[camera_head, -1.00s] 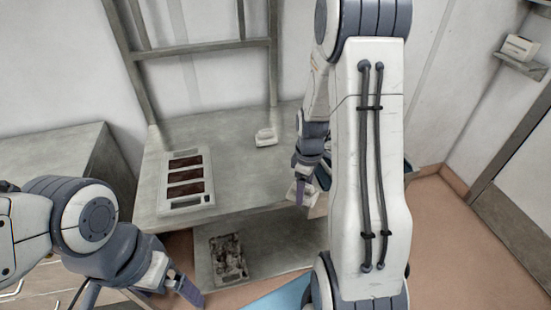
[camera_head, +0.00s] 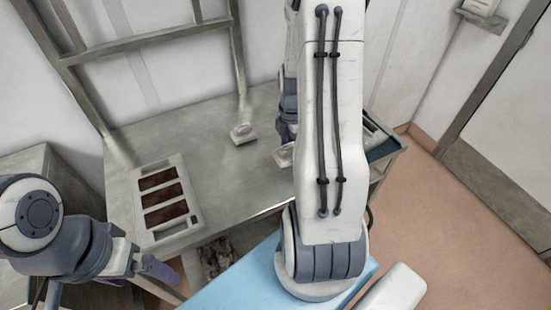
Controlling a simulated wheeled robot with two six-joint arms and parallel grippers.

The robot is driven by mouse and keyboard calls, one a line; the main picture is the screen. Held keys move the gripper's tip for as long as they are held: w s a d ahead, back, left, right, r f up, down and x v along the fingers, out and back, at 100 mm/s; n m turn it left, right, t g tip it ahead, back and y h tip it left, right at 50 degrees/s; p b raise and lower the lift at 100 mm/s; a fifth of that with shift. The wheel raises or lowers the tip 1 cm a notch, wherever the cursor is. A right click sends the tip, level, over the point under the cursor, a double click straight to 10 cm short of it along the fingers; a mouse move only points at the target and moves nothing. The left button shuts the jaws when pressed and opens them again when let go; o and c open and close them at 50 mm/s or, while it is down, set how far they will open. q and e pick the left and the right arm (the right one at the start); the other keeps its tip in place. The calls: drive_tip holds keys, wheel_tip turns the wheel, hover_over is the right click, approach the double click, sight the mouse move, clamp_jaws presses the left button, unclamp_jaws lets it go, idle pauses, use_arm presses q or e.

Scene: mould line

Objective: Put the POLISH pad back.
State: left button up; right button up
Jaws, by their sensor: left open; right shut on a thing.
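My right gripper (camera_head: 286,140) is shut on a small pale pad (camera_head: 283,156) over the right part of the grey table (camera_head: 205,128). My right arm hides most of this gripper and part of the pad. I cannot tell whether the pad touches the table, and no label on it is readable. A second pale pad with a handle (camera_head: 243,133) sits on the table to the left of the held one; its label is not readable either. My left gripper (camera_head: 158,269) is open and empty, in front of the table's left part.
A pale holder with three dark reddish-brown panels (camera_head: 165,195) lies on the table's left part. A dark tray (camera_head: 383,147) is at the table's right end, partly behind my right arm. A bin with grey scraps (camera_head: 218,258) is on the lower shelf. Orange-brown floor is clear at right.

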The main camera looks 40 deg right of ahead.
sight(277, 151)
drive_tip(key=w+a+f, duration=0.2)
drive_tip(key=shift+w+a+f+p, duration=0.1)
drive_tip(key=shift+w+a+p, duration=0.2)
drive_tip(key=shift+a+p, duration=0.05)
wheel_tip(277, 151, down, 4)
drive_tip(key=shift+r+p, duration=0.2)
drive_tip(key=shift+p, duration=0.3)
drive_tip(key=shift+f, duration=0.25)
